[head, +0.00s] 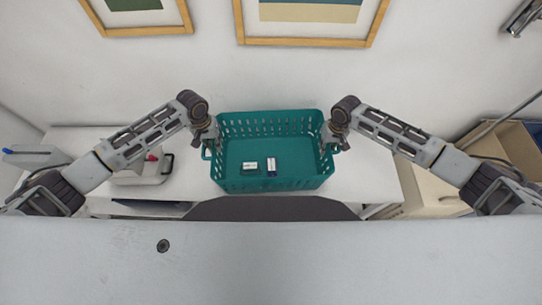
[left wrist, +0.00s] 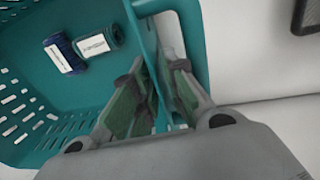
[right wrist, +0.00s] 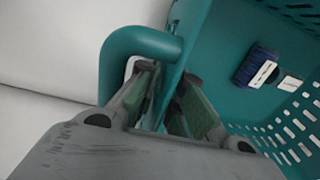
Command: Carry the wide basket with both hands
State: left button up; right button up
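The wide teal basket (head: 275,184) with slotted walls stands level over the white table in the head view. Two small labelled items lie in it: a green one (left wrist: 98,42) and a blue one (left wrist: 64,54). My left gripper (head: 209,143) is at the basket's left end, its fingers straddling the end wall at the handle (left wrist: 196,40). My right gripper (head: 331,141) straddles the right end wall the same way, one finger inside the handle loop (right wrist: 128,45). Both look closed on the wall. Whether the basket's underside touches the table is hidden.
The white table (head: 370,180) has free room right of the basket. A white and grey object with a red part (head: 145,172) stands at its left. An open cardboard box (head: 510,150) is at the far right. Framed pictures (head: 310,22) hang on the wall behind.

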pick_arm(q)
grip_shut()
pick_arm(e)
grip_shut()
